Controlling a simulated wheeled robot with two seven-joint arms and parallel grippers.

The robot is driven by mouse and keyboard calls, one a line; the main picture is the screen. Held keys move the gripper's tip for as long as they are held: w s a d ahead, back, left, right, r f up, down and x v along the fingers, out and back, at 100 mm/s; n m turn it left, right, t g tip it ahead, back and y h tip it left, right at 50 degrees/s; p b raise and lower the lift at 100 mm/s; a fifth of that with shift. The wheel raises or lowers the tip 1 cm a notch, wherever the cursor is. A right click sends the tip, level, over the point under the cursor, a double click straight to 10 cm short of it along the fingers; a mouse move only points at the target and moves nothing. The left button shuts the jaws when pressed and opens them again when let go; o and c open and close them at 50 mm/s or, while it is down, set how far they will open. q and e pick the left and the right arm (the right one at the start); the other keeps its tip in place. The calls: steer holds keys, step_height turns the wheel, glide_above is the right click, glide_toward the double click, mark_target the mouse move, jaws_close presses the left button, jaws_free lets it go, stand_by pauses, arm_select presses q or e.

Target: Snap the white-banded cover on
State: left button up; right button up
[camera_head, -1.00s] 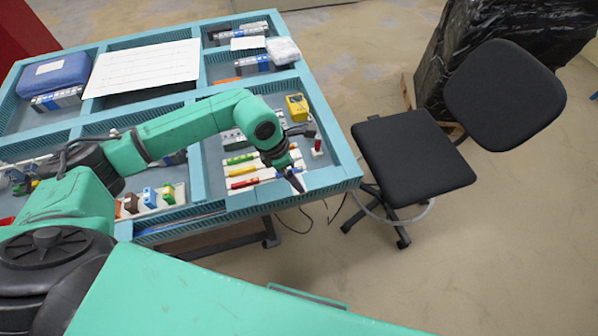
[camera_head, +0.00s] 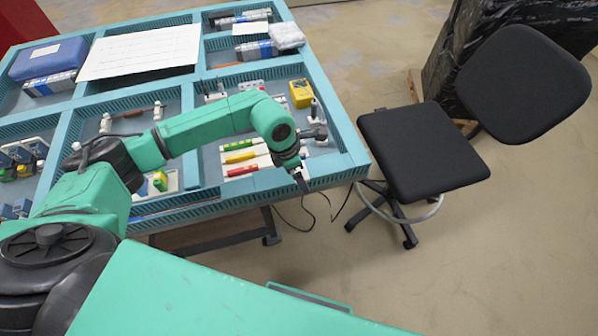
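A workbench (camera_head: 343,170) with blue-green divided compartments fills the left half of the view. My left gripper (camera_head: 303,186) points down at its near right corner, by the rim; its dark fingers are small and I cannot tell whether they are open or shut. No cover with a white band can be made out for certain. In the right compartment, a green strip (camera_head: 238,145), a yellow strip (camera_head: 240,157) and a red strip (camera_head: 242,170) lie on white pieces beside my wrist. A yellow device (camera_head: 301,93) stands behind them. My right gripper is not in view.
Small coloured blocks (camera_head: 160,181) sit partly behind my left arm. White paper (camera_head: 140,50) and a blue case (camera_head: 48,60) lie at the back left. A black office chair (camera_head: 422,150) stands right of the bench. The floor in front of it is clear.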

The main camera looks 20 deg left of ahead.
arm_select(q)
jaws_close()
steer(key=shift+r, duration=0.1)
steer(key=shift+r, duration=0.15)
stand_by(0.3)
steer(key=shift+w+d+p+v, duration=0.15)
steer(key=shift+p+v, duration=0.4)
steer(key=shift+v, duration=0.3)
steer(key=shift+w+d+p+v, duration=0.1)
steer(key=shift+d+p+v, duration=0.1)
steer(key=shift+p+v, duration=0.5)
steer(key=shift+w+d+p+v, duration=0.15)
steer(key=shift+p+v, duration=0.2)
steer(key=shift+v, duration=0.6)
steer(key=shift+s, duration=0.15)
